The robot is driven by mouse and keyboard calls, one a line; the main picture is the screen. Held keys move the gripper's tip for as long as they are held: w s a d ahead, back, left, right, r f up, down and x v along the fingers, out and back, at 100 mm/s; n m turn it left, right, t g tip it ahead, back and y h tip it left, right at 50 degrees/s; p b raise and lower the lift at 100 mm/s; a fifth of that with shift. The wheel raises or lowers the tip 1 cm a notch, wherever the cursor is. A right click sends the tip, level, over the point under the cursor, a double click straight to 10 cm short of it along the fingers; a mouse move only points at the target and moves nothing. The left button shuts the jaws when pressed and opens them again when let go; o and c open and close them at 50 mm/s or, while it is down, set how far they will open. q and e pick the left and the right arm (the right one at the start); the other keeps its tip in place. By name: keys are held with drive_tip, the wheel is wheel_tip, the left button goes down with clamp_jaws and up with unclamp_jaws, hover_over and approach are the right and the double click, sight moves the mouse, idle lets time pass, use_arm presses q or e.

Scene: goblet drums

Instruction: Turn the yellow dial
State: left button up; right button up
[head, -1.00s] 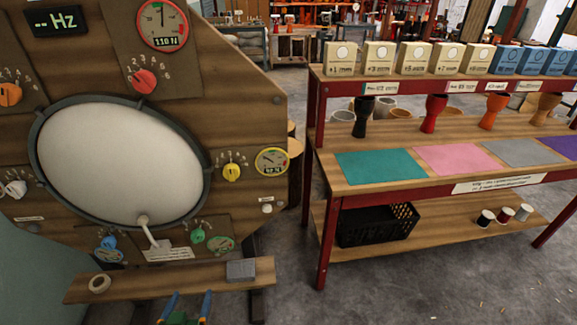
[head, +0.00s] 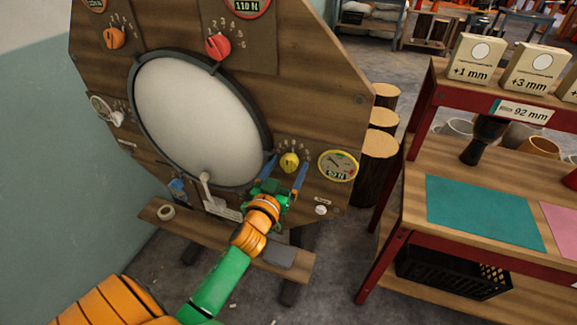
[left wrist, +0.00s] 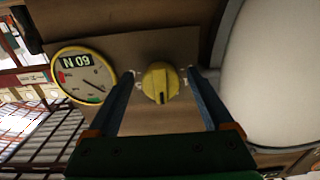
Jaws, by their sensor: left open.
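The yellow dial (head: 289,162) sits on the wooden board, right of the big white drumhead (head: 195,120). In the left wrist view the dial (left wrist: 160,83) shows a dark pointer mark at its lower edge. My left gripper (head: 285,172) is open, its two blue fingers on either side of the dial. In the left wrist view its fingers (left wrist: 160,80) stand apart with the dial between their tips, and a gap shows on each side. A yellow-rimmed gauge (head: 338,165) is right of the dial. My right gripper is not in view.
A red dial (head: 218,46) and an orange dial (head: 114,38) are higher on the board. A narrow shelf below holds a tape ring (head: 166,212) and a grey block (head: 278,255). A red-framed workbench with a teal mat (head: 480,210) stands to the right.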

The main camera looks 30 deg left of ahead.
use_arm(q)
drive_tip(key=shift+s+r, duration=0.1)
drive_tip(key=shift+s, duration=0.05)
drive_tip(key=c, duration=1.3)
drive_tip(key=shift+r+m+p, duration=0.1)
drive_tip(key=shift+m+p, duration=0.5)
drive_tip(key=shift+m, duration=2.4)
drive_tip(key=o, duration=1.1)
drive_tip(key=shift+o, duration=1)
drive_tip(key=shift+a, duration=0.1)
